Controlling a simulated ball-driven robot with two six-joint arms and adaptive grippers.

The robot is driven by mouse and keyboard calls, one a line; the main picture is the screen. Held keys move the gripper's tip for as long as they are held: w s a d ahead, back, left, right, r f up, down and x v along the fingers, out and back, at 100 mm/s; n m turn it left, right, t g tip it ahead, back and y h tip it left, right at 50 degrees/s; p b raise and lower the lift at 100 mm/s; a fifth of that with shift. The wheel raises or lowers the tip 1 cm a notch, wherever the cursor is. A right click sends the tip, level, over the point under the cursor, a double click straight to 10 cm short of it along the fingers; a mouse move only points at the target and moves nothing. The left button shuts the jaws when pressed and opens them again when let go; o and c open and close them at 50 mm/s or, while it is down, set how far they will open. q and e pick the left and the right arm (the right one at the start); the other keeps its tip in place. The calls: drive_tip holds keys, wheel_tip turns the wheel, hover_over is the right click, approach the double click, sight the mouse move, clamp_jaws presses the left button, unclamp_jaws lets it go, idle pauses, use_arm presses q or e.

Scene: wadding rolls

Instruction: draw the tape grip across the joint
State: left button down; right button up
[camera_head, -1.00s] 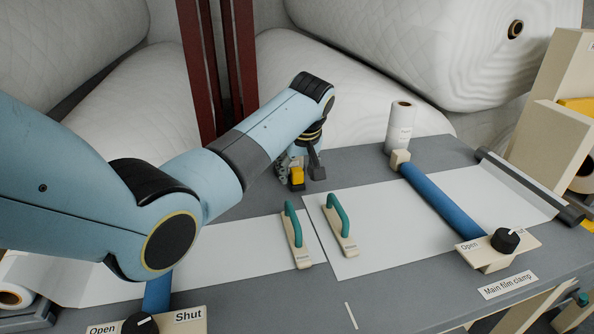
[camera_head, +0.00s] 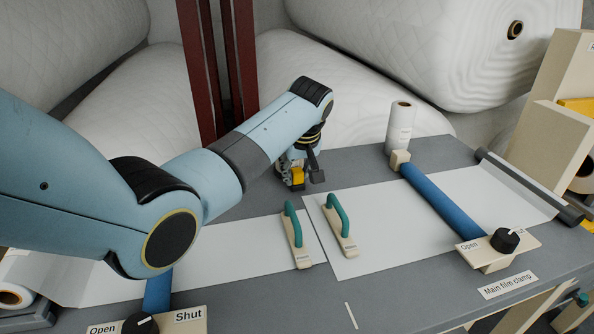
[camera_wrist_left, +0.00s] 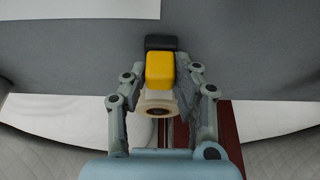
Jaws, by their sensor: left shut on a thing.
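My left gripper (camera_wrist_left: 160,95) is shut on the yellow tape grip (camera_wrist_left: 160,69), which has a dark end and a tan tape roll (camera_wrist_left: 158,107) beside it between the fingers. In the head view the yellow grip (camera_head: 297,176) is at the table's back edge, behind the joint. Two white film sheets lie on the grey table, the left sheet (camera_head: 240,255) and the right sheet (camera_head: 385,230). Their edges meet at the joint (camera_head: 318,240), between two pale blocks with green handles, the left one (camera_head: 296,235) and the right one (camera_head: 340,225). My right gripper is not seen.
A blue bar (camera_head: 440,200) crosses the right sheet, with a black knob (camera_head: 505,240) on the main film clamp plate. Another knob (camera_head: 140,323) is at front left. A small white roll (camera_head: 400,125) stands at the back. Large wadding rolls (camera_head: 400,50) and dark red posts (camera_head: 215,65) are behind.

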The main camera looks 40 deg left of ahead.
use_arm(q)
drive_tip(key=shift+d, duration=0.1)
drive_tip(key=s+d+p, duration=0.1)
drive_tip(key=p, duration=0.1)
drive_tip(key=s+d+p, duration=0.1)
drive_tip(key=d+p, duration=0.1)
drive_tip(key=shift+s+d+r, duration=0.1)
drive_tip(key=shift+s+r, duration=0.05)
drive_tip(key=shift+s, duration=0.25)
drive_tip(key=shift+s+d, duration=0.1)
drive_tip(key=shift+f, duration=0.2)
drive_tip(key=c, duration=1)
unclamp_jaws()
drive_tip(key=shift+c, duration=0.2)
